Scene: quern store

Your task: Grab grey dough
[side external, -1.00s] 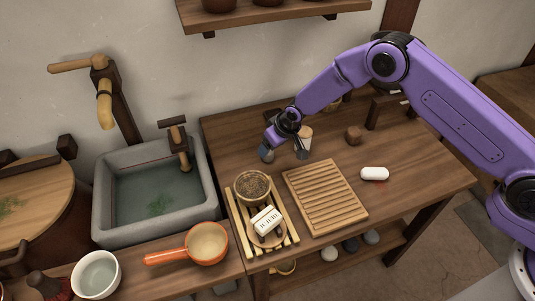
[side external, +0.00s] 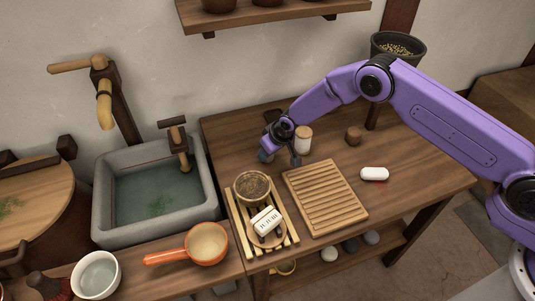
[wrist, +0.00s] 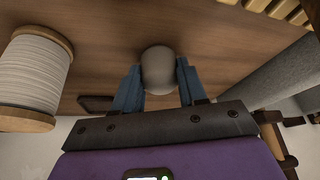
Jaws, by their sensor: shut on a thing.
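The grey dough (wrist: 158,69) is a smooth round ball in the wrist view, between the two blue fingers of my gripper (wrist: 158,80). The fingers are shut on its sides, and wood surface shows behind it. In the side external view my gripper (side external: 281,159) points down at the back left of the wooden table, beside the sink. There I cannot make out the dough between the fingers, nor whether it touches the table.
A thread spool (side external: 304,139) stands close right of my gripper. A slatted board (side external: 325,198), a white capsule-shaped piece (side external: 374,174) and a slatted rack (side external: 287,247) with a bowl (side external: 252,187) lie nearer. The stone sink (side external: 205,190) is left.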

